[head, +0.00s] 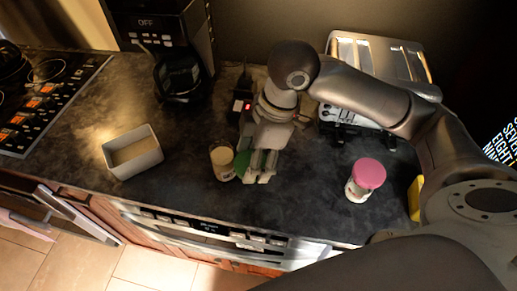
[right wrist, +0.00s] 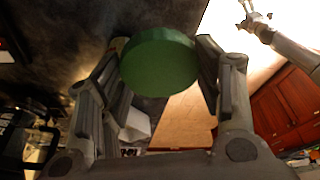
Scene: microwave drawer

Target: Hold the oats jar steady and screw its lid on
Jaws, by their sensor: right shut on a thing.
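The oats jar appears to be the open glass jar with pale contents (head: 222,162), standing upright on the dark counter. My right gripper (head: 262,168) is just right of it, shut on a round green lid (head: 242,164). In the right wrist view the lid (right wrist: 158,62) sits between the two fingers (right wrist: 163,75). The lid is beside the jar, not on its mouth; whether they touch is unclear. A small grey gripper at the top right of the right wrist view, seemingly my left gripper (right wrist: 256,18), is away from the jar; its fingers are too small to judge.
A jar with a pink lid (head: 367,175) stands to the right. A grey open box (head: 147,168) is at the left. A coffee maker (head: 180,75) and a toaster-like metal appliance (head: 375,58) stand at the back. The counter's front edge is close to the jar.

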